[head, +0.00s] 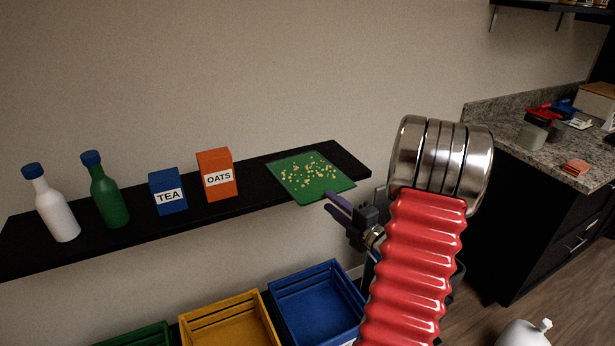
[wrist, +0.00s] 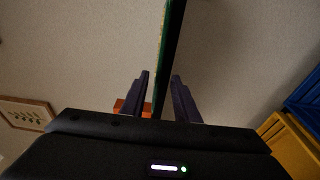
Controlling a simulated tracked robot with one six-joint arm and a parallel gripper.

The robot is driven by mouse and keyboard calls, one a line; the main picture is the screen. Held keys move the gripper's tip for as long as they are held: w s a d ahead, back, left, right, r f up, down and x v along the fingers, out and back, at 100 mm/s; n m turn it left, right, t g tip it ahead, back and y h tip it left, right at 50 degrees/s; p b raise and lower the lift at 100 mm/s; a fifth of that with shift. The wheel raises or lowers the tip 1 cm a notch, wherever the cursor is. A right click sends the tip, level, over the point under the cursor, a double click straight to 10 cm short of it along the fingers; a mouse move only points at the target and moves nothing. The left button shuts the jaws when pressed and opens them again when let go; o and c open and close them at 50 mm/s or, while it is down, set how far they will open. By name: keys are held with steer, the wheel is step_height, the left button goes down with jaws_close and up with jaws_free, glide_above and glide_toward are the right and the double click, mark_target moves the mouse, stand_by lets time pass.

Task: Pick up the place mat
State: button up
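The place mat (head: 323,189) is a green square with a pale yellow speckled pattern. It lies flat at the right end of the black wall shelf, its front corner past the shelf's front edge. My gripper (head: 333,203) is at that front edge in the head view. In the wrist view the mat is a thin green strip (wrist: 164,50), seen edge-on. The two dark fingers of my gripper (wrist: 160,76) stand apart on either side of it, with gaps on both sides. The gripper is open and holds nothing.
The black shelf (head: 250,199) carries an orange OATS box (head: 217,182), a blue TEA box (head: 168,197), a green bottle (head: 106,194) and a white bottle (head: 55,212). Blue (head: 285,292) and yellow (head: 202,318) crates stand below. A granite counter (head: 540,160) is at right.

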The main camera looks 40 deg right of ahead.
steer(key=shift+w+d+r, duration=0.1)
steer(key=shift+w+d, duration=0.15)
steer(key=shift+w, duration=0.6)
steer(key=shift+w+d+f, duration=0.1)
steer(key=shift+w+d, duration=0.1)
steer(key=shift+w, duration=0.65)
steer(key=shift+w+d+r, duration=0.1)
steer(key=shift+w+d, duration=0.15)
steer(key=shift+w, duration=0.6)
steer(key=shift+c, duration=0.5)
jaws_close()
